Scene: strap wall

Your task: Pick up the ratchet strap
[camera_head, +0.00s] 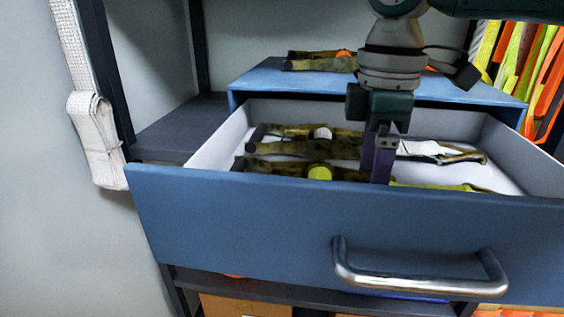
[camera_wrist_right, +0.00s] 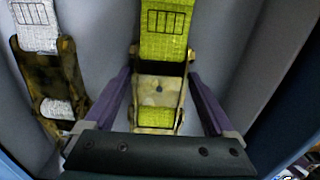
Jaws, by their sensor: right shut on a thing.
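A ratchet strap with yellow-green webbing and a worn brownish metal buckle lies in the open blue drawer; its webbing (camera_head: 440,187) shows behind the front panel. My right gripper (camera_head: 379,172) points down into the drawer, its purple fingers around this strap. In the right wrist view the yellow-green ratchet strap (camera_wrist_right: 157,92) sits between the two fingers of the right gripper (camera_wrist_right: 160,100), which is shut on its buckle. The front panel hides part of the strap and the fingertips. My left gripper is not in view.
A white-webbed ratchet strap (camera_head: 420,149) lies behind in the drawer and shows at left in the wrist view (camera_wrist_right: 62,85). The blue drawer front (camera_head: 250,225) has a metal handle (camera_head: 420,278). Another strap (camera_head: 318,61) lies on the blue top. Orange and yellow straps (camera_head: 515,65) hang at right.

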